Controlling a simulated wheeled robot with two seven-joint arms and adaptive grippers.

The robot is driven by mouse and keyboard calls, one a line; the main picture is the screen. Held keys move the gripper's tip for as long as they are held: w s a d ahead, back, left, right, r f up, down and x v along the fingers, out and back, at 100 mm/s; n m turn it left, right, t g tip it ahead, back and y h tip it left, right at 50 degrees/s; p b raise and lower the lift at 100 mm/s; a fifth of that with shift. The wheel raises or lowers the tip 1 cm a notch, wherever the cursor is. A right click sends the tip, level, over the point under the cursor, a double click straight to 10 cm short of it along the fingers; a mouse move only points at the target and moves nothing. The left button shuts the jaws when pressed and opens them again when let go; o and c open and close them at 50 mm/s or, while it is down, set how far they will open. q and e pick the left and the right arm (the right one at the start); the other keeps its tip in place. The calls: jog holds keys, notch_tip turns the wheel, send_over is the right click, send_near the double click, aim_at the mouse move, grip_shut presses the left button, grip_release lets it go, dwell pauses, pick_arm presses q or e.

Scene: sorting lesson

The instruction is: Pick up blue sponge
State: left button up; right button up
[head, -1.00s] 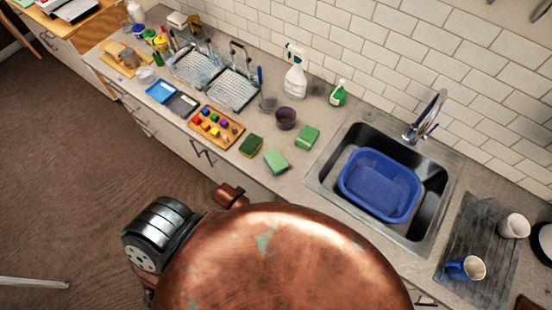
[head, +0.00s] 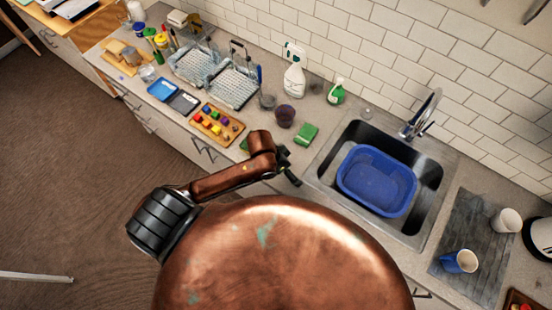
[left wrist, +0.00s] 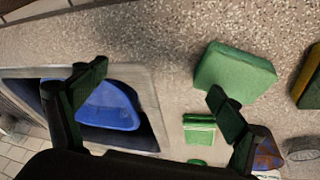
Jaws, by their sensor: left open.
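No blue sponge shows; the sponges in view are green. A light green sponge (left wrist: 232,72) lies on the counter in the left wrist view; in the head view my arm hides it. A second green sponge (head: 306,134) lies near the sink and also shows in the left wrist view (left wrist: 199,122). A third, dark green and yellow (left wrist: 309,82), is at the right edge there, mostly hidden in the head view. My left gripper (left wrist: 155,82) is open and empty above the counter, one fingertip overlapping the light green sponge's edge in the picture. My right gripper is out of view.
A blue tub (head: 377,182) sits in the metal sink (head: 430,187) right of my left gripper. A dark cup (head: 285,116), spray bottles (head: 294,80), a tray of coloured blocks (head: 217,126) and dish racks (head: 233,87) stand along the counter. A tiled wall (head: 400,60) is behind.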

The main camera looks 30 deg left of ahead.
pick_arm(q)
jog(key=shift+w+a+r+m+g+y, duration=0.25)
jog(key=shift+w+r+g, duration=0.15)
jog(key=shift+w, duration=0.25)
jog(key=shift+w+a+r+m+g+y, duration=0.3)
jog(key=shift+w+r, duration=0.1)
jog(key=shift+w, duration=0.2)
jog(key=a+r, duration=0.1)
jog(key=a, duration=0.1)
jog(key=w+a+r+n+g+y, duration=0.1)
jog(key=a, duration=0.1)
jog(key=a+r+y, duration=0.1)
jog(key=a, duration=0.2)
jog(key=shift+w+a+g, duration=0.1)
jog(key=shift+w+g, duration=0.15)
jog(key=shift+g, duration=0.15)
jog(key=shift+f+p, duration=0.3)
jog(key=shift+f, duration=1.25)
notch_tip(320, 180, down, 4)
jog(key=shift+f+p, duration=0.1)
jog(key=shift+p, duration=0.2)
jog(key=shift+f, duration=0.15)
jog(key=c, duration=0.9)
jog(key=shift+o, duration=0.2)
